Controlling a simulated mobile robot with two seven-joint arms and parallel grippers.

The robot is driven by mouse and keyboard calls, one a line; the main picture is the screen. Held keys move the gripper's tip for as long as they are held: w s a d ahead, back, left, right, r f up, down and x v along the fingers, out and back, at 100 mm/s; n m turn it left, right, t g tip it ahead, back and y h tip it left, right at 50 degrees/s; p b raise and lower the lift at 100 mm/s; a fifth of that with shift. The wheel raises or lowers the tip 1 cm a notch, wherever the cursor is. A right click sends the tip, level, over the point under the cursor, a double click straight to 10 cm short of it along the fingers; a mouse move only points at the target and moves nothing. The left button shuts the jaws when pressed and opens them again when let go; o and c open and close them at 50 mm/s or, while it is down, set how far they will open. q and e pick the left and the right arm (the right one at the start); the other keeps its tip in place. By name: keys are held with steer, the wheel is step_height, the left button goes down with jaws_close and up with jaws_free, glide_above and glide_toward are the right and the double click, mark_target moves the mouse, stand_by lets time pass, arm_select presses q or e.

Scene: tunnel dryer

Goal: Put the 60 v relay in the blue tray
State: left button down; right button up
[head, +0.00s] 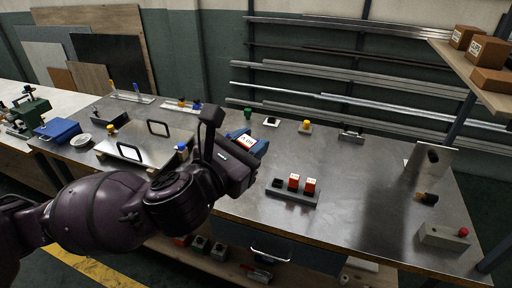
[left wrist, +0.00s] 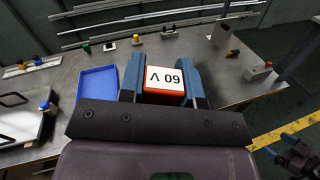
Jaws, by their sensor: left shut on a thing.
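The 60 V relay (head: 248,142) is an orange-red block with a white label. It is held between the blue fingers of my left gripper (head: 254,147), above the metal bench. The left wrist view shows the relay (left wrist: 166,82) with its label upside down, clamped between the two fingers (left wrist: 166,85). The blue tray (left wrist: 97,88) lies on the bench just left of the gripper in that view; in the head view my arm and gripper seem to hide it. What seems to be my right gripper (left wrist: 296,152) shows at the lower right edge there, its jaws unclear.
A grey rack (head: 291,195) with two red relays and a dark slot or block stands right of my gripper. Green, black and yellow buttons stand behind it. A metal plate (head: 150,142) with handles lies left. A grey box with a red button (head: 444,236) stands far right.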

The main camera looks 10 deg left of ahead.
arm_select(q)
steer(key=shift+w+d+n+t+y, duration=0.7)
steer(key=shift+w+d+n+y, duration=2.2)
steer(key=shift+d, duration=2.5)
steer(key=s+a+f+m+g+h, duration=0.1)
steer(key=a+f+m+g+h, duration=0.1)
steer(key=f+m+g+h, duration=0.3)
steer(key=s+a+f+m+g+h, duration=0.1)
steer(key=a+f+m+g+h, duration=0.2)
steer(key=f+m+g+h, duration=0.3)
steer(key=shift+a+m+g+h, duration=0.2)
steer(key=shift+m+g+h, duration=2.7)
steer(key=shift+m, duration=0.7)
steer(key=shift+s+f, duration=0.1)
